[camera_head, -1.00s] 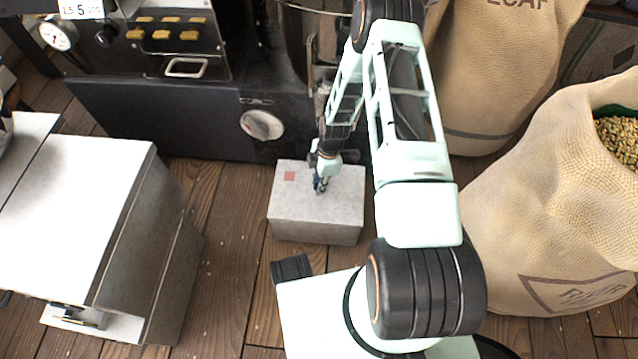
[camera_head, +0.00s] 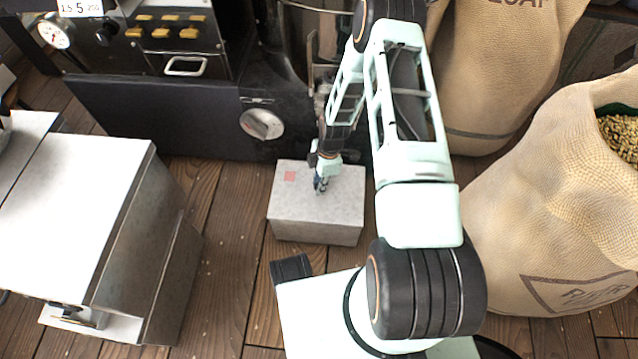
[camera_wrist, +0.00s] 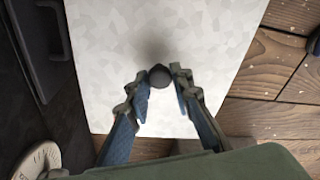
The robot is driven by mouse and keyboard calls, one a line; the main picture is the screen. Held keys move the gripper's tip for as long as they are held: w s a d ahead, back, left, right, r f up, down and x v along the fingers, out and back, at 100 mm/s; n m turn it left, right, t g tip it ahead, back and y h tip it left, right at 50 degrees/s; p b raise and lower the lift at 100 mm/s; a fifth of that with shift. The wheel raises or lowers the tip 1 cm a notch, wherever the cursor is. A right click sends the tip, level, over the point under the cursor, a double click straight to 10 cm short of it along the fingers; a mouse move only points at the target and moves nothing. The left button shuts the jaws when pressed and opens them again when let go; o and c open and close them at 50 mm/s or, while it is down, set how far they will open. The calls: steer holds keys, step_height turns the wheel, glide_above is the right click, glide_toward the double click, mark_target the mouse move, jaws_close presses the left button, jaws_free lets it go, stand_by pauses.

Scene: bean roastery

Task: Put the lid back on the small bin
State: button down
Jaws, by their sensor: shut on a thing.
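The small bin (camera_head: 316,229) is a grey box on the wooden floor, in front of the black machine. Its pale lid (camera_head: 343,185) lies on top, with a red square mark near the left corner, and looks flush with the walls in the head view. In the wrist view the lid (camera_wrist: 215,40) fills the middle, with a dark round knob (camera_wrist: 159,75) on it. My gripper (camera_head: 320,188) is over the lid's middle, and in the wrist view its fingers (camera_wrist: 160,88) are closed around the knob. Whether a thin gap lies under the lid cannot be told.
The black machine (camera_head: 150,115) with a round dial stands right behind the bin. A white-topped metal cabinet (camera_head: 75,210) is at left. Burlap sacks (camera_head: 545,220) stand at right, one open with beans. Bare floor lies between cabinet and bin.

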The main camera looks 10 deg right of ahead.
steer(key=shift+f, duration=0.1)
stand_by(0.6)
steer(key=c, duration=1.2)
jaws_free()
steer(key=shift+o, duration=0.2)
steer(key=shift+r+p, duration=1.9)
steer(key=shift+r, duration=1.1)
